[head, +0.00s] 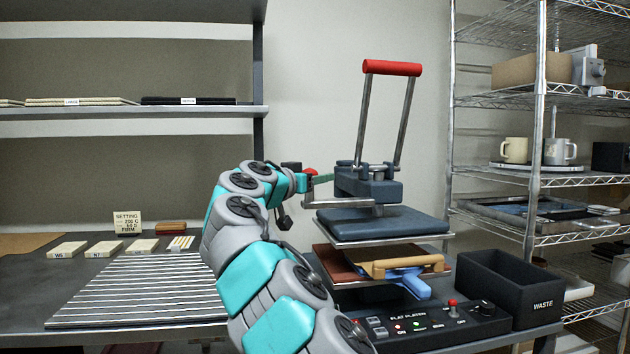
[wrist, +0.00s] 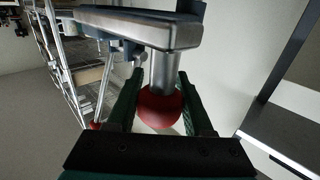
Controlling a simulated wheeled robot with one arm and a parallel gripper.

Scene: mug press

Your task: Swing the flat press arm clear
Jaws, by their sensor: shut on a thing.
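The flat press has a dark blue-grey upper platen (head: 382,226) on a swing arm block (head: 368,188), with a tall red lever handle (head: 392,68) standing up. The upper platen hangs level above the lower platen (head: 350,282), with a gap between. My gripper (head: 318,179) is at the left side of the arm block. In the wrist view, my gripper (wrist: 160,82) is shut on the round red knob (wrist: 160,108), whose metal stem (wrist: 163,70) joins the press arm (wrist: 150,32). The knob is partly hidden by the fingers in the head view.
The control panel (head: 430,325) is in front, the black waste bin (head: 505,290) to the right. A wire shelf with mugs (head: 515,150) stands further right. A slatted rack (head: 150,292) lies left.

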